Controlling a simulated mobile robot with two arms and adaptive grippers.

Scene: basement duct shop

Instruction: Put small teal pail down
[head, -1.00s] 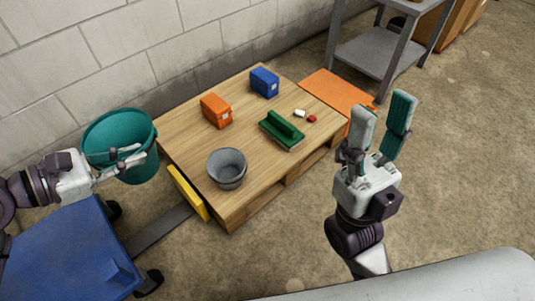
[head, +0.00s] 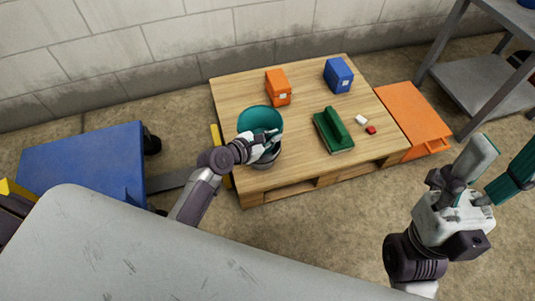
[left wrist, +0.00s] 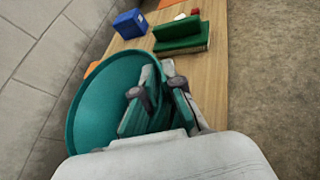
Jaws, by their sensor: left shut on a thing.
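The teal pail (head: 258,117) is over the left side of the wooden pallet top (head: 300,140). My left gripper (head: 270,141) is shut on its near rim. In the left wrist view the pail (left wrist: 88,105) fills the left middle, its open mouth showing, with the gripper fingers (left wrist: 158,98) at its right side. My right gripper (head: 497,165) is open and empty at the right.
An orange box (head: 278,90), a blue box (head: 338,76), a green brush-like block (head: 333,130) and small white (head: 361,119) and red (head: 371,130) pieces lie on the pallet. An orange platform (head: 412,115) adjoins its right side; a blue cart (head: 85,165) stands left. The pallet's front right is clear.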

